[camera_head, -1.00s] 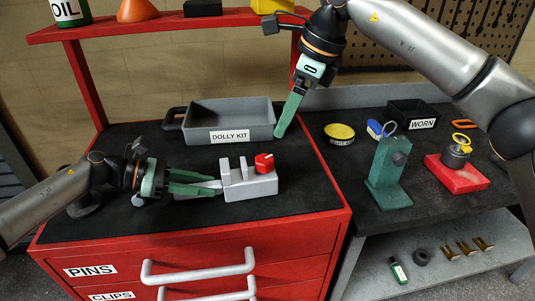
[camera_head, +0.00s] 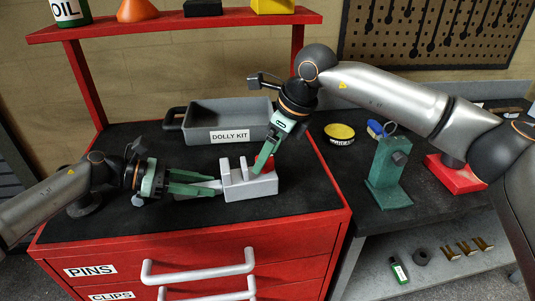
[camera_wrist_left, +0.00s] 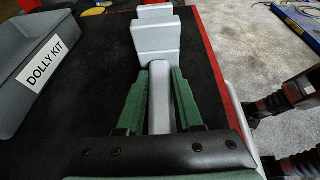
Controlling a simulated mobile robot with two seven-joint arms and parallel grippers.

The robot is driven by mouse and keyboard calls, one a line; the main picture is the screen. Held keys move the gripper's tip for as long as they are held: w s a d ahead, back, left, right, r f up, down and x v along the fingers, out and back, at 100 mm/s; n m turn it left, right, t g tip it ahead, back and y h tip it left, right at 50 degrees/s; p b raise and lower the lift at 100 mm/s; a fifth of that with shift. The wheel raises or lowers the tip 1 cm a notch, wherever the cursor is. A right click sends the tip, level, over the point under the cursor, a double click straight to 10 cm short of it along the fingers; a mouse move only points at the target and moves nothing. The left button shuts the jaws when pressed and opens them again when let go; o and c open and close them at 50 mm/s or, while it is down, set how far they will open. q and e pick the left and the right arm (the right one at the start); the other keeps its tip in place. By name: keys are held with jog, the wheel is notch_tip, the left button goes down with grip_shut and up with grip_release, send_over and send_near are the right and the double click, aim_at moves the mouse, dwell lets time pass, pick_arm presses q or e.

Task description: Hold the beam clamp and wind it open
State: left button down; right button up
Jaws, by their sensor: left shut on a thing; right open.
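The grey beam clamp (camera_head: 250,187) lies on the black top of the red cabinet, with upright jaw blocks and a red knob (camera_head: 270,164) at its right end. My left gripper (camera_head: 217,186) is shut on the clamp's grey bar. In the left wrist view, the two green fingers of this gripper (camera_wrist_left: 160,80) lie along either side of the bar (camera_wrist_left: 160,105). My right gripper (camera_head: 261,166) is open and comes down from above at the red knob. Its green fingers hide much of the knob, and I cannot tell whether they touch it.
The grey DOLLY KIT tray (camera_head: 205,121) stands behind the clamp on the red cabinet (camera_head: 120,228). On the dark bench to the right are a green stand (camera_head: 388,172), a yellow-lidded tin (camera_head: 339,131) and a red block (camera_head: 455,174). The cabinet top's front strip is clear.

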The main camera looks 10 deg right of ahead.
jog(key=shift+w+a+f, duration=0.1)
jog(key=shift+a+f, duration=0.05)
jog(key=shift+f, duration=0.25)
grip_shut()
dwell(0.5)
